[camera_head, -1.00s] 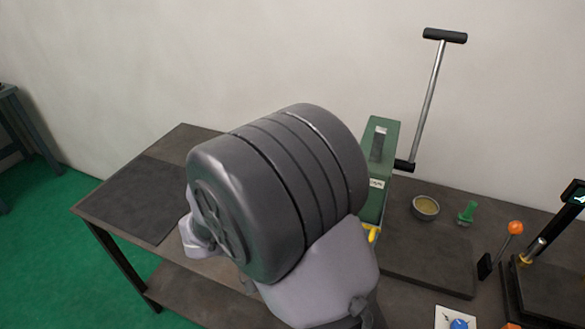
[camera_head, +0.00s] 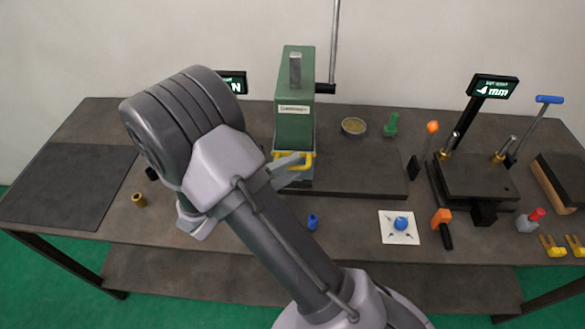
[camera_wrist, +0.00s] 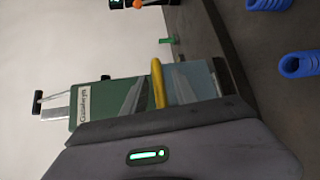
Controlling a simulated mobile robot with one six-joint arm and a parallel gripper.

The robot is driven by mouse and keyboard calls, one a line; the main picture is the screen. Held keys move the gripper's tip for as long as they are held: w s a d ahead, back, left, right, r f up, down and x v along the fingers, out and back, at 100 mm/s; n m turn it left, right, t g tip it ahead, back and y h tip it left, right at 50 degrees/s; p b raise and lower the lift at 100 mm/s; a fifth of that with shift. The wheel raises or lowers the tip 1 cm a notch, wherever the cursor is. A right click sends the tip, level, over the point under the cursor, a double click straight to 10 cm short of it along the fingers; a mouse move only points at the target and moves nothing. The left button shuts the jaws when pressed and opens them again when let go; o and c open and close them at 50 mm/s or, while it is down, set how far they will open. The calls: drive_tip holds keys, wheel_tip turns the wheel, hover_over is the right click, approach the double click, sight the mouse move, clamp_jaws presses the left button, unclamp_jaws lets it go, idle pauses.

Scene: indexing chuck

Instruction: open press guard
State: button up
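The green press (camera_head: 294,125) stands at the back middle of the bench, with its long lever (camera_head: 333,50) raised. A yellow handle (camera_head: 309,161) is on the guard at the press's lower front; it also shows in the wrist view (camera_wrist: 157,82). The guard panel looks grey and partly see-through, and appears shut. My gripper (camera_head: 287,166) is at the handle, partly hidden by my arm. In the wrist view my gripper (camera_wrist: 158,76) has a pale finger on each side of the handle, apparently apart. Contact with the handle is unclear.
A bowl (camera_head: 353,126) and green peg (camera_head: 390,124) stand right of the press. A small blue part (camera_head: 312,221) and white card (camera_head: 387,232) lie nearer. A fixture (camera_head: 475,175) with a display is at right. A dark mat (camera_head: 65,185) is clear at left.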

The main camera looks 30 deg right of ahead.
drive_tip(key=shift+d, duration=0.45)
clamp_jaws()
idle(1.1)
